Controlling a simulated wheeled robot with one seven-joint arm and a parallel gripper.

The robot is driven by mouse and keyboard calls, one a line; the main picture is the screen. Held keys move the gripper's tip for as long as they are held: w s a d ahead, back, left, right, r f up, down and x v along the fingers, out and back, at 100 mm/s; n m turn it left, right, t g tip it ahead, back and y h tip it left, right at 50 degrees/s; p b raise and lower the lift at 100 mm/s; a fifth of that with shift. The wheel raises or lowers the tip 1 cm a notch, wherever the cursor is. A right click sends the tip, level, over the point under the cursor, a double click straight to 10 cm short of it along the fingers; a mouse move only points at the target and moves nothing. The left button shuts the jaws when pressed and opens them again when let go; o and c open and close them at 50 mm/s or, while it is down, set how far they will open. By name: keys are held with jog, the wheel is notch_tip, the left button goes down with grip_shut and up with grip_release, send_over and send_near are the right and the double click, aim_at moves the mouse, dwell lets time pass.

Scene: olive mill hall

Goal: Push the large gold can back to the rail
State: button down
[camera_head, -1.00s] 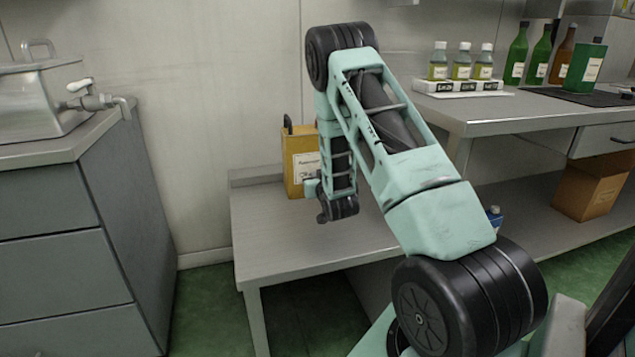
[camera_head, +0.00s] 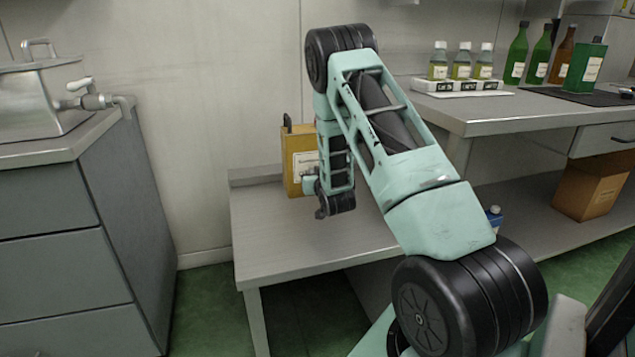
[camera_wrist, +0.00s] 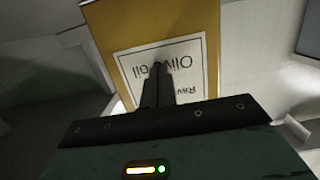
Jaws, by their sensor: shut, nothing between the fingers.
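The large gold can (camera_head: 293,156) stands upright at the back of the low grey table (camera_head: 290,245), close to the rail (camera_head: 250,175) along the back edge. It has a dark handle on top and a white label. In the wrist view the can (camera_wrist: 200,30) fills the upper middle, its label reading "Olive oil" upside down. My gripper (camera_wrist: 157,68) is shut and empty, with its fingertips in front of the label; they look at or very near the can's face. In the head view my arm hides the can's right side, and any gap to the rail behind it is hidden.
A steel tank with a tap (camera_head: 92,100) stands on the grey cabinet at left. A higher bench (camera_head: 500,115) at right holds small bottles, green and brown bottles and a green can. A cardboard box (camera_head: 588,190) sits on its lower shelf. The low table's front is clear.

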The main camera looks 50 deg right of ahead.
jog(key=shift+r+b+x, duration=0.1)
jog(key=shift+b+x, duration=0.05)
jog(key=shift+x, duration=0.65)
jog(key=shift+r+b+x, duration=0.15)
jog(key=shift+x, duration=0.7)
jog(key=shift+f+v, duration=0.2)
jog(key=shift+v, duration=0.95)
jog(key=shift+f+v, duration=0.15)
jog(key=shift+v, duration=1)
jog(key=shift+f+v, duration=0.2)
jog(key=shift+v, duration=1)
jog(key=shift+a, duration=0.1)
